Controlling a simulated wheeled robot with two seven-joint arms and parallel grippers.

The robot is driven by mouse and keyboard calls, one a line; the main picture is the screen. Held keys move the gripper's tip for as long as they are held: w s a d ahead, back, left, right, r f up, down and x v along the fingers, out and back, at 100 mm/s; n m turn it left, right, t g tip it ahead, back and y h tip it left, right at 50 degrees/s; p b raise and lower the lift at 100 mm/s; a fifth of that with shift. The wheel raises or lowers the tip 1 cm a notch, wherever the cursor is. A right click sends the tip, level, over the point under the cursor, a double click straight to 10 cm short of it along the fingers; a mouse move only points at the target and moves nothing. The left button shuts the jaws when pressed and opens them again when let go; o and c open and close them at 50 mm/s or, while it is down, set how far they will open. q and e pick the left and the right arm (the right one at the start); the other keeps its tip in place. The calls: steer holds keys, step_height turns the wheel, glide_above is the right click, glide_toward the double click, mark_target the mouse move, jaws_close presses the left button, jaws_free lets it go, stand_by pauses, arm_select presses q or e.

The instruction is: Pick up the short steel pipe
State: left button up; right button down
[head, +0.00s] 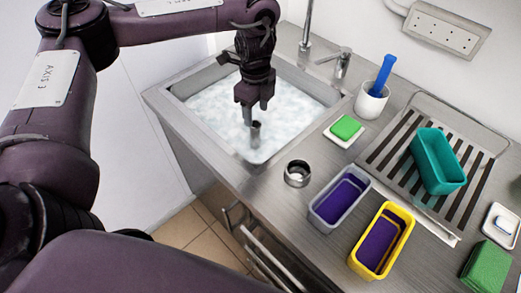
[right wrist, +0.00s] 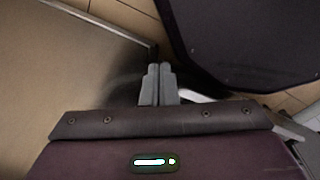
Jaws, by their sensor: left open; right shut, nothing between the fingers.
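A small steel pipe (head: 255,134) stands roughly upright in the sink's white foam, near the front rim; its lower end is hidden. My left gripper (head: 255,112) points down over the sink, just above the pipe. It is open, and its fingertips are close to the pipe's top; I cannot tell whether they touch it. A short, wide steel ring or cup (head: 297,174) sits on the counter by the sink's corner. My right gripper (right wrist: 158,84) is shut and empty in the right wrist view, away from the sink.
The foam-filled sink (head: 166,97) has a raised steel rim. To its right are a green sponge (head: 346,126) on a white dish, a white cup (head: 371,102) with a blue-handled tool, grey (head: 328,217) and yellow (head: 363,268) tubs, and a teal tub (head: 437,160) on a slatted drainer.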

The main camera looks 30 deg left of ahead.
mark_target(255, 124)
arm_select(q)
steer(key=shift+s+f, duration=0.15)
steer(key=shift+f, duration=1.3)
steer(key=f, duration=0.2)
steer(key=f+b, duration=0.1)
steer(key=shift+a+f, duration=0.2)
steer(key=shift+f, duration=0.6)
steer(key=shift+w+r, duration=0.1)
steer(key=shift+w, duration=0.1)
steer(key=c, duration=0.9)
arm_select(e)
steer(key=shift+s+f, duration=0.65)
steer(key=shift+f, duration=0.15)
